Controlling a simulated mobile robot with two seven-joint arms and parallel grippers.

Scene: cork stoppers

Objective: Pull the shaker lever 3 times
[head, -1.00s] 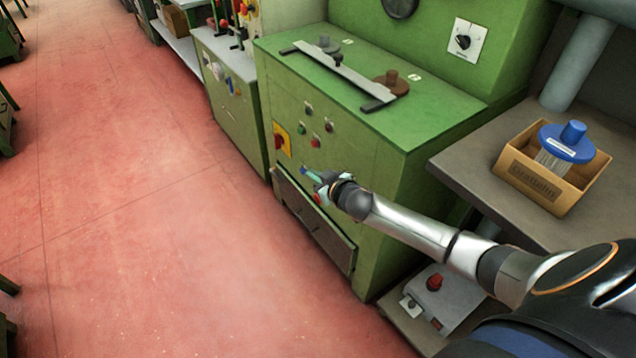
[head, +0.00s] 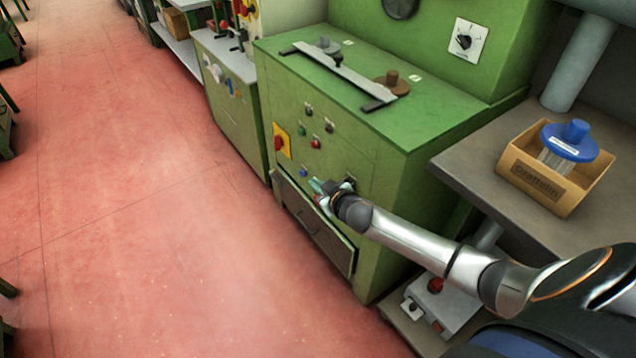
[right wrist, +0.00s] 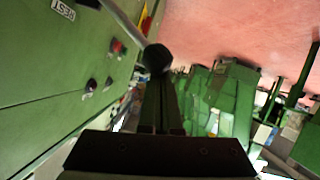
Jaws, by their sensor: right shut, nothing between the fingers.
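The shaker lever (right wrist: 125,20) shows in the right wrist view as a grey rod ending in a black ball knob (right wrist: 157,58). The rod runs in from the upper left, beside the green panel. My right gripper (right wrist: 160,100) is shut and empty, its fingers pointing at the knob. The fingertips are at or just below the knob; I cannot tell whether they touch. In the head view my right gripper (head: 319,188) is in front of the green machine (head: 400,190), by its lower front panel. I cannot clearly make out the lever there. My left gripper is not in view.
A yellow plate with a red knob (head: 281,142) and several buttons are on the machine front. A drawer (head: 312,225) is below. A bench at right holds a cardboard box (head: 540,182) with a blue-topped container (head: 568,142). Red floor (head: 150,230) at left is clear.

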